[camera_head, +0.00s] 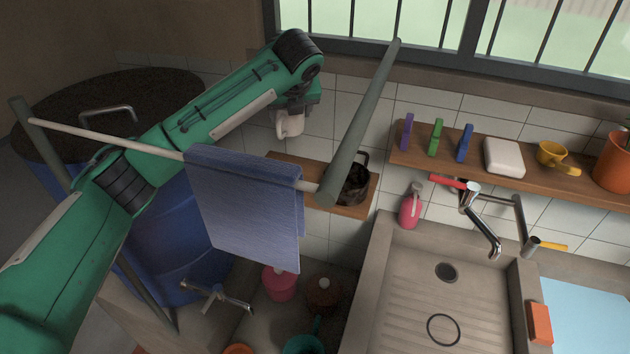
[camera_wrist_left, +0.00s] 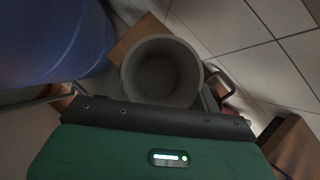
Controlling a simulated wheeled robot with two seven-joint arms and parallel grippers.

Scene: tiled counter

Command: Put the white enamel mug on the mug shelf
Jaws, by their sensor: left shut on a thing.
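The white enamel mug (camera_head: 290,124) hangs below my left gripper (camera_head: 298,106) in the head view, in front of the tiled wall. The left gripper is shut on it; the fingertips are hard to make out. In the left wrist view the mug (camera_wrist_left: 128,75) is seen from above, its mouth open and empty. A small wooden shelf (camera_head: 352,208), which looks like the mug shelf, is below and right of the mug and apart from it in the head view. A dark mug (camera_head: 352,187) stands on its right part, partly hidden by a grey post. My right gripper is not in view.
A rail with a blue towel (camera_head: 245,205) and a grey post (camera_head: 365,115) cross in front of the small shelf. A long shelf (camera_head: 480,168) with several items is at the right, above a sink (camera_head: 400,300). A blue barrel (camera_head: 165,235) stands left.

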